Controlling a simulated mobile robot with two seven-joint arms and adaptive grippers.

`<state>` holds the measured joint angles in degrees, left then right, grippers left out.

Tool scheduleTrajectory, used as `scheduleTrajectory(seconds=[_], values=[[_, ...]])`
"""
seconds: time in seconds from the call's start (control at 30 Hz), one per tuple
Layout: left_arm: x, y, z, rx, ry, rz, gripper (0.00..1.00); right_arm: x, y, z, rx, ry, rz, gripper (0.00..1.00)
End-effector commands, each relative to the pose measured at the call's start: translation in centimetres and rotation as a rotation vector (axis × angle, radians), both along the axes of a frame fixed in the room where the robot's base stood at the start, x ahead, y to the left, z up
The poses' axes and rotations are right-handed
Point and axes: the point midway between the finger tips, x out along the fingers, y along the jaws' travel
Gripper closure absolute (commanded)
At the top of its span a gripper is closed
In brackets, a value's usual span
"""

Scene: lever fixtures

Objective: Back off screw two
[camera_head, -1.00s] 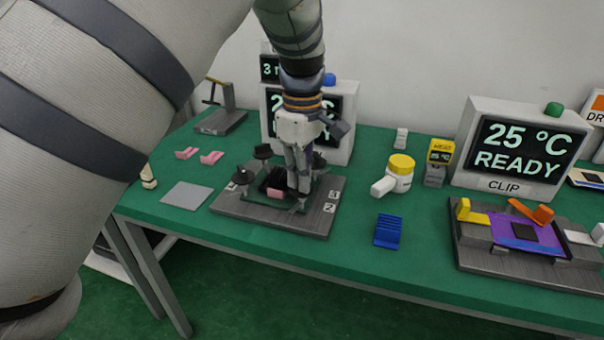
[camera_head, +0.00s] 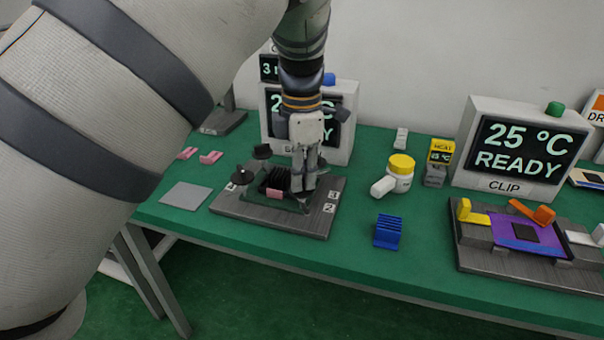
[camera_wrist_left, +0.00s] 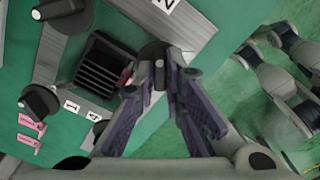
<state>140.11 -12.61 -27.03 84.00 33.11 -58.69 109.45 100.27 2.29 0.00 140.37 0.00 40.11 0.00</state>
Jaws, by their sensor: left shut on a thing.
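The fixture plate (camera_head: 265,225) carries a black finned heat sink (camera_head: 272,180) with a pink piece at its front. Black screw knobs stand around it: one back left (camera_head: 262,151), one at left (camera_head: 243,175). My left gripper (camera_head: 303,188) points down at the front right corner, by the label 2 (camera_head: 331,208). In the left wrist view its fingers (camera_wrist_left: 160,85) are shut on screw two's black knob (camera_wrist_left: 154,60), beside the heat sink (camera_wrist_left: 105,68). The fingers hide much of this knob.
A blue heat sink (camera_head: 387,231) and a white jar with yellow lid (camera_head: 401,172) stand to the right. The clip fixture (camera_head: 525,240) is further right. A display (camera_head: 345,105) stands behind. A grey pad (camera_head: 186,196) lies left.

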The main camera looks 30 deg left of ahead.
Motion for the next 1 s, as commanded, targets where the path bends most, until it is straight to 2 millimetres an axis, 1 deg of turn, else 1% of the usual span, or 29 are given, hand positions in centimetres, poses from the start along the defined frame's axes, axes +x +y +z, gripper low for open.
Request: scheduleTrajectory(seconds=[0.2,0.4,0.93,0.97,1.0], values=[[-0.04,0.03,-0.06,0.001,0.001,0.109,1.00,-0.12,-0.01,-0.11,0.000,0.004,0.000,0.60],[-0.05,0.03,-0.05,0.001,0.003,0.166,1.00,-0.15,0.00,-0.14,0.000,0.006,0.000,0.60],[-0.07,0.03,-0.06,0.000,0.003,0.188,1.00,-0.16,0.00,-0.15,0.000,0.006,0.000,0.60],[-0.07,0.02,-0.06,0.000,0.003,0.188,0.88,-0.16,0.00,-0.15,0.000,0.006,0.000,0.60],[-0.06,0.02,-0.06,0.000,0.003,0.188,0.79,-0.16,0.00,-0.15,0.000,0.006,0.000,0.60]])
